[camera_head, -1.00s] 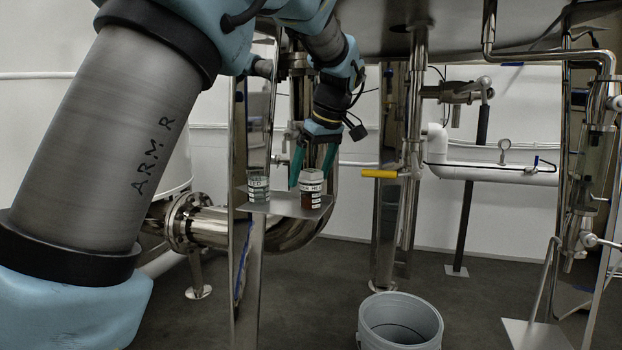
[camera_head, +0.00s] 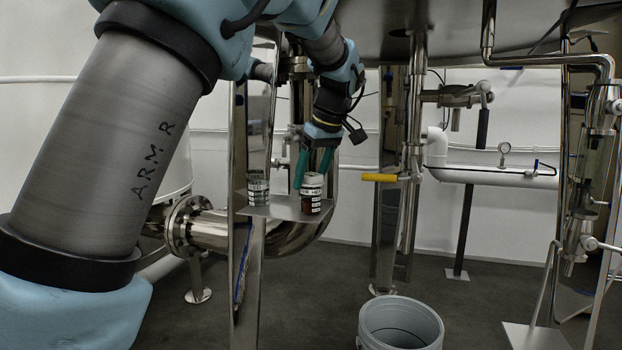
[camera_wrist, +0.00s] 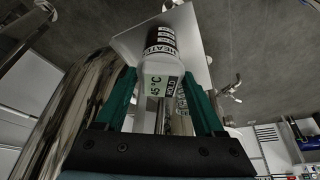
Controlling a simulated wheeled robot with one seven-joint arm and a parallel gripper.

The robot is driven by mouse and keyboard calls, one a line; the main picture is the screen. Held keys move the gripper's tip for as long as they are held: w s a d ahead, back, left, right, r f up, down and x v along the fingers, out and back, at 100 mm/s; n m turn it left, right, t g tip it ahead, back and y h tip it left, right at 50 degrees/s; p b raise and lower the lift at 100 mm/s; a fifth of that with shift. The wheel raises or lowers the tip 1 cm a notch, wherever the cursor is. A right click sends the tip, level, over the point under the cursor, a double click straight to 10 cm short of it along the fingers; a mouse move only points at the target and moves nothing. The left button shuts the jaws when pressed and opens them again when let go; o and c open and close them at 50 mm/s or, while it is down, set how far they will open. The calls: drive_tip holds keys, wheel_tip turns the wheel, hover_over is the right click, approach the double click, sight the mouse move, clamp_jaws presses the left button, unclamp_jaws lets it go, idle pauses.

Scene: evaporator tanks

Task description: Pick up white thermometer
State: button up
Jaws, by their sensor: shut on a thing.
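The white thermometer (camera_wrist: 161,82) shows in the wrist view as a small white block with a green "45°C" display and a "HOLD" label. It lies between the green fingers of my gripper (camera_wrist: 160,88). A small bottle (camera_wrist: 161,41) with black and white labels is just past the fingertips. In the head view my gripper (camera_head: 314,172) points down at the brown bottle (camera_head: 310,204) on the metal shelf. My gripper is shut on the thermometer. In the head view the thermometer cannot be clearly told from the bottle's white top.
A greenish glass jar (camera_head: 258,189) stands left of the bottle on the small metal shelf (camera_head: 284,208). A steel upright is left of the shelf, and a steel pipe curves behind it. A yellow-handled valve (camera_head: 379,178) is to the right. A grey bucket (camera_head: 400,308) stands below.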

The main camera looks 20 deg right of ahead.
sight(314, 175)
drive_tip(key=shift+s+r, duration=0.2)
drive_tip(key=shift+r, duration=0.35)
drive_tip(key=r, duration=0.2)
drive_tip(key=r+p, duration=0.1)
drive_tip(key=r, duration=0.1)
drive_tip(key=r+p, duration=0.1)
drive_tip(key=r, duration=0.1)
drive_tip(key=shift+s+d, duration=0.1)
drive_tip(key=shift+s, duration=0.3)
drive_tip(key=s, duration=1.8)
drive_tip(key=shift+s+d+f, duration=0.15)
drive_tip(key=shift+s+d, duration=0.1)
drive_tip(key=shift+s, duration=0.15)
